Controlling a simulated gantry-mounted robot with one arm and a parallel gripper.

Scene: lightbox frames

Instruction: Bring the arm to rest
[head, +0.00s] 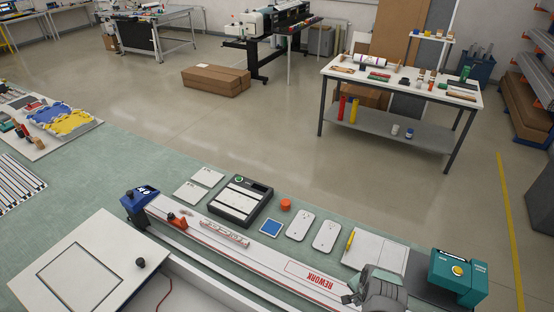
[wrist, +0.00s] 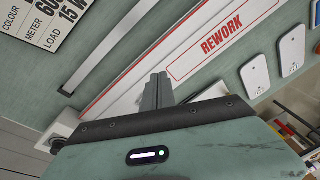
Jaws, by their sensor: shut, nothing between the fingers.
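My gripper (wrist: 158,90) is shut and empty in the wrist view, its two grey fingers together. They point over the long white rail that carries the red REWORK label (wrist: 222,46). In the head view my gripper (head: 350,297) shows at the bottom right, beside the right end of the REWORK label (head: 314,273). I cannot tell the exact height of the fingertips above the rail. The rest of my arm is cut off by the lower edge of the head view.
A teal box with a yellow button (head: 459,273) stands right of my gripper. Two white plates (head: 326,236), an orange cap (head: 285,205) and a black tray device (head: 240,200) lie behind the rail. A white panel (head: 85,272) is at lower left.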

